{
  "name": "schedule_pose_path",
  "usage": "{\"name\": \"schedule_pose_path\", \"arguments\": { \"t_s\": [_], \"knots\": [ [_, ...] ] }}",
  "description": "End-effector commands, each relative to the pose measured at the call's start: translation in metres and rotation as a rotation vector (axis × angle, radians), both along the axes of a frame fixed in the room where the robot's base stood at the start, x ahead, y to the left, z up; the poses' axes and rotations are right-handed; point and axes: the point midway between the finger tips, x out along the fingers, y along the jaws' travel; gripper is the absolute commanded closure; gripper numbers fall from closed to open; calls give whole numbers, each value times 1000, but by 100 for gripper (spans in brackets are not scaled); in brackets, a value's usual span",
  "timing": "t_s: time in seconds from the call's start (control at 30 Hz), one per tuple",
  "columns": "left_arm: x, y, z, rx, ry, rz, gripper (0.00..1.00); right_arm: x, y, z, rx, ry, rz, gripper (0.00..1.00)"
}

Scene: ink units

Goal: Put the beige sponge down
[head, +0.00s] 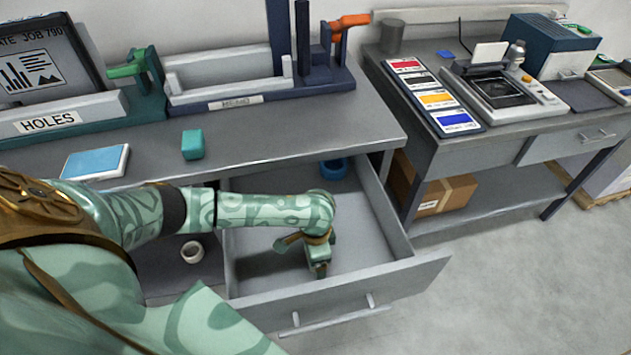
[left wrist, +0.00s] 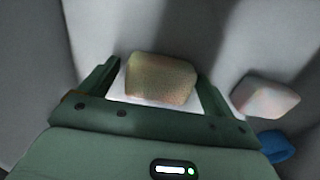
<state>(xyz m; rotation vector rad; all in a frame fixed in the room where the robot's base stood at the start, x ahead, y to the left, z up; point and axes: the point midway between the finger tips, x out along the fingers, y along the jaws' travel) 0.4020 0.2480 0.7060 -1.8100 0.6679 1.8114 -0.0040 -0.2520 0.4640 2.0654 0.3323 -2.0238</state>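The beige sponge (left wrist: 160,80) is between the two fingers of my left gripper (left wrist: 160,72) in the left wrist view. A white surface shows around its near edge. Its right side is close to one fingertip, and a narrow gap shows at the left. I cannot tell whether the fingers press on it. In the head view my left gripper (head: 319,269) points down inside the open drawer (head: 262,262), near its front panel. The sponge is hidden there. My right gripper is not in view.
A pale pinkish block (left wrist: 265,97) and a blue object (left wrist: 278,145) lie to the right in the wrist view. A blue ring-like item (head: 334,168) is at the drawer's back. A teal block (head: 193,145) and a blue pad (head: 95,162) sit on the desk above.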

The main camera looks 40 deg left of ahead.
Motion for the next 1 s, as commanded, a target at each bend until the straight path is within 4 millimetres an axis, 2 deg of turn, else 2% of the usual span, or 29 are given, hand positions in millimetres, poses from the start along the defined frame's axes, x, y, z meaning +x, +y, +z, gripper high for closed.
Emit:
{"name": "schedule_pose_path", "arguments": {
  "t_s": [0.27,0.43,0.5,0.63,0.8,1.0],
  "knots": [
    [0,0,0,-1,-1,0,11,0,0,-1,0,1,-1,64],
    [0,1,-6,1,1,-1,11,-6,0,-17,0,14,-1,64],
    [1,0,22,-1,-6,0,11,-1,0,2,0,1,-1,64],
    [-3,-7,65,-3,-8,0,11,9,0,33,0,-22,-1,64],
    [-3,-6,111,0,-6,0,11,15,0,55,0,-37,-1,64],
    [-4,-7,149,0,-4,0,11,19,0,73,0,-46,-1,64]
  ]
}}
